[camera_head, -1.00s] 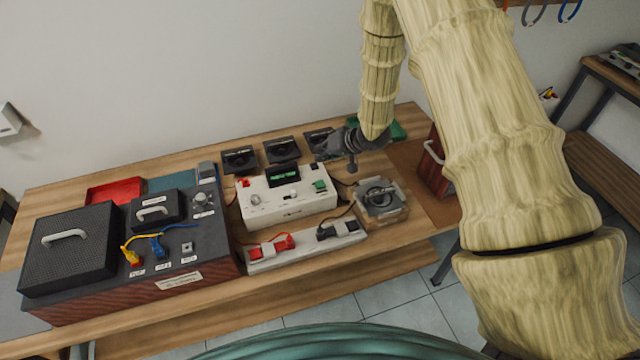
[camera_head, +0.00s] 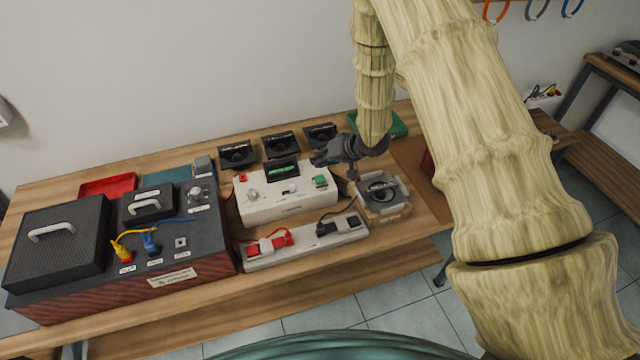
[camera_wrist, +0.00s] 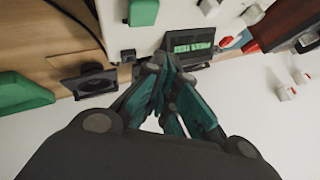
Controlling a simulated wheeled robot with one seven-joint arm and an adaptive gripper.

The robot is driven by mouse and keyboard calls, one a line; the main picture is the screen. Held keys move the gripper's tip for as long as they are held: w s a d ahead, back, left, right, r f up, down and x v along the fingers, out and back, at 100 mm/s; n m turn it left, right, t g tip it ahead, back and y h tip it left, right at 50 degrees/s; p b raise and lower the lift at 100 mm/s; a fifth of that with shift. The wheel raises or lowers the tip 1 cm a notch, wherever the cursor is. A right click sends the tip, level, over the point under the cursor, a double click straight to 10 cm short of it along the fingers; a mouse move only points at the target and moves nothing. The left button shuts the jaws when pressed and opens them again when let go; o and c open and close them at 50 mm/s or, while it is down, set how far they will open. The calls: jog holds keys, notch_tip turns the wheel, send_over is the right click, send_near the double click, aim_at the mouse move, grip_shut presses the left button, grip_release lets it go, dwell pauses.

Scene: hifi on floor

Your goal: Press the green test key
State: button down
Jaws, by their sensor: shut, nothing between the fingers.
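The green test key (camera_head: 320,181) is a small green block at the right end of the top of a white tester box (camera_head: 288,201). In the wrist view the green key (camera_wrist: 143,12) shows at the top edge, partly cut off, on the white surface. My gripper (camera_head: 318,157) is shut and empty, just behind and above the key in the head view. In the wrist view the fingertips (camera_wrist: 163,62) are together near the tester's lit green display (camera_wrist: 190,46), apart from the key.
Several black units (camera_head: 281,145) stand behind the tester. A clear-sided tray (camera_head: 383,196) is to its right, and a strip with red and black plugs (camera_head: 305,240) lies in front. A dark console (camera_head: 150,245) with cables stands left. A red knob (camera_head: 242,177) is at the tester's left.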

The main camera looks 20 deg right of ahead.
aim_at(322, 176)
jog(key=shift+f+b, duration=0.45)
jog(key=shift+f, duration=1.25)
jog(key=shift+f, duration=0.15)
jog(key=shift+f, duration=0.25)
jog(key=shift+f, duration=0.55)
dwell(1.1)
jog(key=shift+r, duration=0.1)
jog(key=shift+r+p, duration=0.7)
jog(key=shift+r, duration=0.2)
jog(key=shift+r+p, duration=2.1)
jog(key=shift+r, duration=0.45)
